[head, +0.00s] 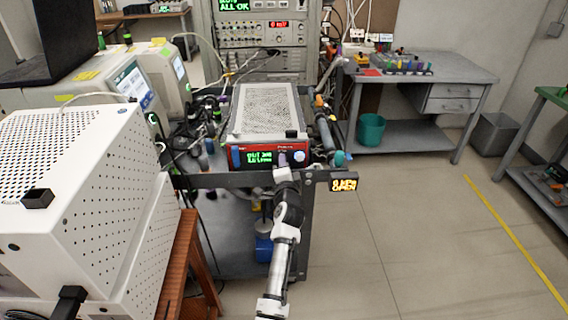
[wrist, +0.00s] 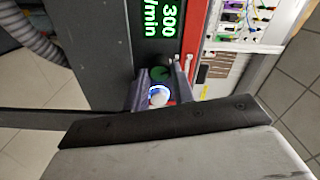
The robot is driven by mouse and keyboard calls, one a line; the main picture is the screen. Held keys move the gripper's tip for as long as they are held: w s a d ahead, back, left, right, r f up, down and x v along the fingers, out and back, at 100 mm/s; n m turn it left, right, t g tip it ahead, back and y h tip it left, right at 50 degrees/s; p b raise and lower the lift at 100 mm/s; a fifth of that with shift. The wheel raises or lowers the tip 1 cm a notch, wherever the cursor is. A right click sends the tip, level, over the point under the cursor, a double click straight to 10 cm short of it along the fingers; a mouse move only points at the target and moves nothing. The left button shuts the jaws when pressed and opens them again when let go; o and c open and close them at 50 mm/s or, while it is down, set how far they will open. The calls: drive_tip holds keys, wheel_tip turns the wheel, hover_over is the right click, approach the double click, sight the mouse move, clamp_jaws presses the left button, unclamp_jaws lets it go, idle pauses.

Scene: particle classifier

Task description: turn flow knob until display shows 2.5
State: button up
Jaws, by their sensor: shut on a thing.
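The device with the red front panel (head: 272,146) stands on a grey cart in the head view. Its green display (head: 261,158) shows two lines, too small to read surely. In the wrist view the display (wrist: 167,22) is turned on its side and cut off; "300" and "/min" show. My gripper (head: 284,160) is at the panel, right of the display. In the wrist view my gripper (wrist: 158,92) has a finger on each side of the flow knob (wrist: 158,96), a round knob with a pale lit face, and is shut on it. My gripper hides the knob in the head view.
A small orange-lit display (head: 343,185) sits at the cart's front right corner. A white perforated box (head: 75,160) stands close on the left. Hoses and cables crowd both sides of the device. The floor (head: 430,230) at right is clear.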

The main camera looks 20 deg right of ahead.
drive_tip(key=shift+m, duration=0.6)
drive_tip(key=o, duration=1)
